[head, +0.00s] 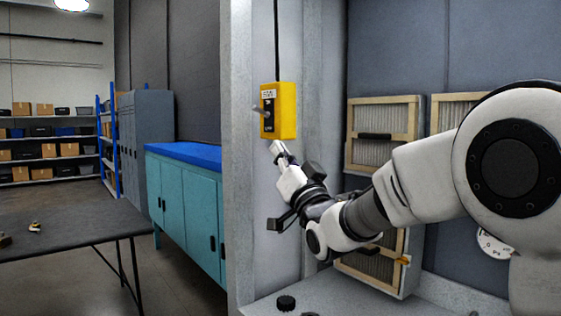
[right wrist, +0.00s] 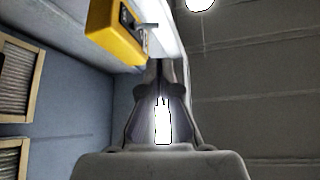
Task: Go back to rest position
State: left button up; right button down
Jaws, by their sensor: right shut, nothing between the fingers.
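My right gripper (head: 279,150) is shut and empty, just below a yellow switch box (head: 287,110) on the grey pillar. The box has a dark front panel with a small lever (head: 259,111) sticking out to the left. In the right wrist view the shut fingers (right wrist: 167,68) point up toward the yellow box (right wrist: 112,35), with the lever (right wrist: 148,27) close beyond the fingertips. I cannot tell whether they touch. My left gripper is not in view.
Framed filter panels (head: 384,134) are on the grey wall behind my right arm. A dark knob (head: 286,303) sits on the ledge below. A teal cabinet (head: 185,205), a dark table (head: 70,236) and shelves of boxes stand at left. Open floor lies between table and cabinet.

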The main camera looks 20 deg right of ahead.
jog(key=w+d+f+m+g+h, duration=0.1)
jog(key=w+f+g, duration=0.2)
jog(key=f, duration=1.1)
jog(key=w+f+m+g, duration=0.1)
jog(key=w+f+g, duration=0.15)
jog(key=f, duration=1.25)
jog(key=s+f+g+h, duration=0.15)
jog(key=s+f, duration=0.25)
jog(key=f, duration=0.7)
jog(key=s+f+g, duration=0.3)
jog(key=f, duration=0.7)
jog(key=s+d+f+g, duration=0.2)
jog(key=s+f+g, duration=0.6)
jog(key=s+f, duration=1.3)
jog(key=s+f+n+g, duration=0.1)
jog(key=s+n+g, duration=0.3)
jog(key=s, duration=1.4)
jog(key=shift+s+d+f+g+h, duration=0.3)
jog(key=shift+s+f+g+h, duration=0.1)
jog(key=shift+g, duration=0.8)
